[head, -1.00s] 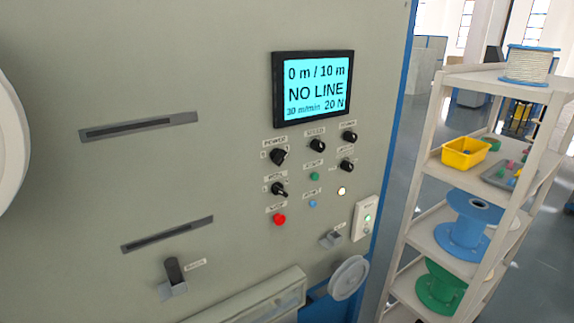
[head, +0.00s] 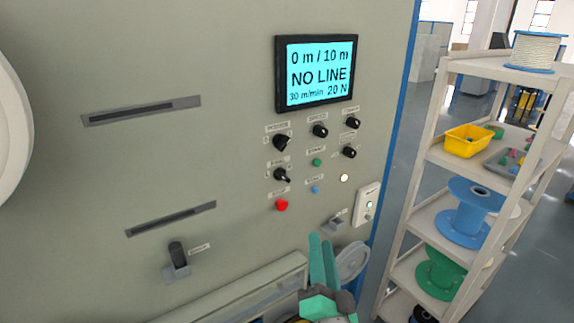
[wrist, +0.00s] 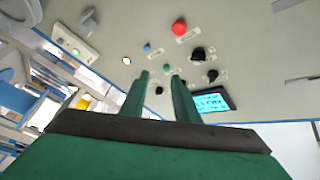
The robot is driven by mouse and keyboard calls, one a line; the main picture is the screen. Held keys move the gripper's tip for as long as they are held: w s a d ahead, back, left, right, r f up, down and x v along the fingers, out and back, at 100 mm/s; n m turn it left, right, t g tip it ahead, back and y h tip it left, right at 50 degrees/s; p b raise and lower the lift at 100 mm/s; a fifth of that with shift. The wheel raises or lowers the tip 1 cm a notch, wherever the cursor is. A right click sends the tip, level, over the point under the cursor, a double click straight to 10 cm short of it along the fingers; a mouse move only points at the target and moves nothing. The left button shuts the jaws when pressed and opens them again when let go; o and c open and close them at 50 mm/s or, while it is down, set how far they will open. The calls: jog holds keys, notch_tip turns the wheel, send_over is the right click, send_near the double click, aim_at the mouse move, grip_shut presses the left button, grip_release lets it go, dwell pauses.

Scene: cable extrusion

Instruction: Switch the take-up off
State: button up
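The grey panel (head: 190,70) carries black rotary knobs: the label above the upper-left knob (head: 282,142) looks like POWER, while another knob (head: 282,174) sits below it. Other labels are too blurred to read surely, so I cannot tell which control is the take-up's. A white switch box (head: 366,204) with a green light is at the panel's right edge; it also shows in the wrist view (wrist: 75,40). My gripper (head: 321,238) has teal fingers, below the controls. In the wrist view its fingers (wrist: 159,73) are apart, with nothing between them, clear of the panel.
The screen (head: 316,74) reads "0 m / 10 m, NO LINE, 30 m/min, 20 N". A red button (head: 281,205), a grey bracket (head: 334,223) and a pale wheel (head: 352,262) are near my gripper. A shelf rack (head: 425,158) with spools stands at right.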

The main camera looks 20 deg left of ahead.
aim_at(285, 146)
jog(key=a+r+n+g+y, duration=0.1)
jog(key=a+r+n+y, duration=0.1)
jog(key=r, duration=0.5)
jog(key=a+r+n+g+y, duration=0.1)
jog(key=a+r+y, duration=0.2)
jog(key=r, duration=0.5)
jog(key=shift+n, duration=0.3)
jog(key=x, duration=0.9)
jog(key=shift+w, duration=0.35)
jog(key=shift+w+a+r, duration=0.25)
jog(key=shift+w+a, duration=0.25)
jog(key=shift+d, duration=0.1)
grip_shut()
